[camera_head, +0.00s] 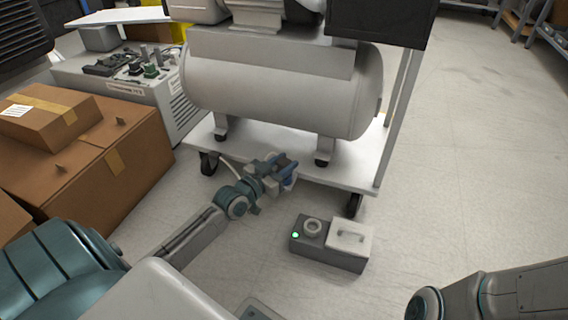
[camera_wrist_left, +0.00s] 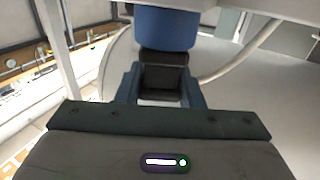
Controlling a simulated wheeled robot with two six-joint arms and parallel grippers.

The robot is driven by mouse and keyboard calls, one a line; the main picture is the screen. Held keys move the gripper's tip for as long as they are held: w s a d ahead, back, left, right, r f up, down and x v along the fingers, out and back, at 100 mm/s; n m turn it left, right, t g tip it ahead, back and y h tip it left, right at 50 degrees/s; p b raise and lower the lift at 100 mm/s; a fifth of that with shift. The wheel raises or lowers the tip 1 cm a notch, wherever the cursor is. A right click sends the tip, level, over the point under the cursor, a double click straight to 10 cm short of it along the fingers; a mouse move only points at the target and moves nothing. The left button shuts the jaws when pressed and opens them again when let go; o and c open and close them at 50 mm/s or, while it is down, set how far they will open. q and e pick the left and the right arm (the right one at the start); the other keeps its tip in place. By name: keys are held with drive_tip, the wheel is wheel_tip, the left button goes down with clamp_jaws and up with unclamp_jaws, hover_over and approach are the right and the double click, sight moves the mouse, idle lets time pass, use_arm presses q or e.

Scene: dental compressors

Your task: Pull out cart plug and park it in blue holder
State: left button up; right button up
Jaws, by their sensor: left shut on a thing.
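My left gripper (camera_head: 280,171) is just above the front edge of the white cart deck, beside blue and dark parts. It is shut on the cart plug (camera_wrist_left: 163,80), whose dark body sits between the jaws in the left wrist view. A blue rounded part (camera_wrist_left: 166,28) lies just beyond; I cannot tell whether it belongs to the plug or to the blue holder. In the head view blue (camera_head: 289,170) shows at the gripper's tip. A pale cable (camera_head: 230,165) runs behind the gripper. My right arm shows at the lower right, its gripper out of frame.
A grey outlet box (camera_head: 326,256) with a round socket, green light and light handled plate sits on the floor. The wheeled cart (camera_head: 352,175) carries a large tank (camera_head: 270,95). Cardboard boxes (camera_head: 100,160) stand left. Floor at right is clear.

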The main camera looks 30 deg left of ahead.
use_arm(q)
drive_tip(key=o, duration=0.7)
drive_tip(key=shift+s+a+r+p, duration=0.1)
drive_tip(key=shift+s+a+p, duration=0.1)
drive_tip(key=shift+s+p, duration=0.8)
drive_tip(key=shift+s+a+p, duration=0.25)
drive_tip(key=shift+s+p, duration=0.45)
drive_tip(key=shift+s, duration=0.8)
drive_tip(key=shift+s+a+p, duration=0.2)
drive_tip(key=shift+s+p, duration=0.55)
drive_tip(key=shift+s, duration=0.7)
drive_tip(key=shift+s+a+p, duration=0.25)
drive_tip(key=shift+s+p, duration=0.45)
drive_tip(key=shift+s, duration=0.8)
